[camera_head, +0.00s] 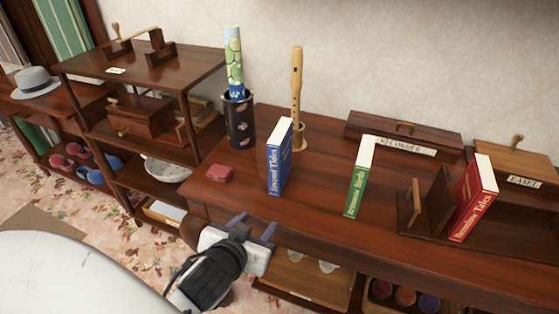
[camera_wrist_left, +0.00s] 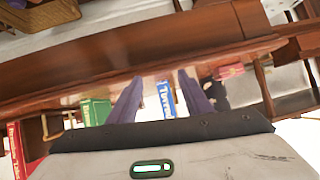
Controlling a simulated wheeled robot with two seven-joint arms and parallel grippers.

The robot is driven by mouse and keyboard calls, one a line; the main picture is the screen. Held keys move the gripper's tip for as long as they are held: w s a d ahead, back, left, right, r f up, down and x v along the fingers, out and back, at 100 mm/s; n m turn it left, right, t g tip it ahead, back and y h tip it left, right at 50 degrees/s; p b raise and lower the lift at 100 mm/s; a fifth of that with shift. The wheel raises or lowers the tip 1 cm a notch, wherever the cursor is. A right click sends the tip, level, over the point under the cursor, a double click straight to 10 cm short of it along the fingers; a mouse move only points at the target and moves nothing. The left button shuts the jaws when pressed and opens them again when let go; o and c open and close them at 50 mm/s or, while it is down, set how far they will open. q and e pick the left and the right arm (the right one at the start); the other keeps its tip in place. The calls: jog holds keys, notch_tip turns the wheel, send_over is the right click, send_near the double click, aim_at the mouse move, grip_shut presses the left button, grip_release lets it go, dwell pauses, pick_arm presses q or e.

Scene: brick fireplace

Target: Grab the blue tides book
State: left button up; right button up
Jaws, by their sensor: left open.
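The blue book (camera_head: 280,158) stands upright on the dark wooden table (camera_head: 330,185), its spine lettered in white and facing me. My left gripper (camera_head: 252,226) is open and empty at the table's front edge, in front of the blue book and apart from it. In the left wrist view, the blue book (camera_wrist_left: 165,99) shows between the two purple fingers of my left gripper (camera_wrist_left: 160,92), beyond their tips. My right gripper is not in view.
A green book (camera_head: 358,180) stands to the right, and a red book (camera_head: 474,200) leans in a wooden holder. A small red box (camera_head: 220,173) lies left of the blue book. A recorder (camera_head: 297,95) and a dark cylinder (camera_head: 239,120) stand behind. Table around the blue book's front is clear.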

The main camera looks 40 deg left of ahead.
aim_at(273, 151)
pick_arm(q)
jog(key=w+r+t, duration=0.1)
jog(key=r, duration=0.1)
jog(key=w+a+r+t+y, duration=0.1)
jog(key=w+r, duration=0.1)
jog(key=w+a+r+n+t, duration=0.1)
jog(key=r, duration=0.2)
jog(key=shift+w+a+y, duration=0.2)
jog(key=shift+w+y, duration=0.1)
jog(key=w+r+t, duration=0.1)
jog(key=r+t, duration=0.1)
jog(key=r, duration=0.1)
jog(key=w+r+t, duration=0.1)
jog(key=r, duration=0.1)
jog(key=shift+w, duration=0.3)
jog(key=x, duration=0.2)
jog(key=p+x, duration=0.1)
jog(key=x, duration=0.1)
jog(key=shift+w+d+r, duration=0.1)
jog(key=shift+w+r, duration=0.1)
jog(key=shift+w, duration=0.1)
jog(key=p+x, duration=0.1)
jog(key=x, duration=0.4)
jog(key=shift+w+f, duration=0.1)
jog(key=shift+w, duration=0.25)
grip_shut()
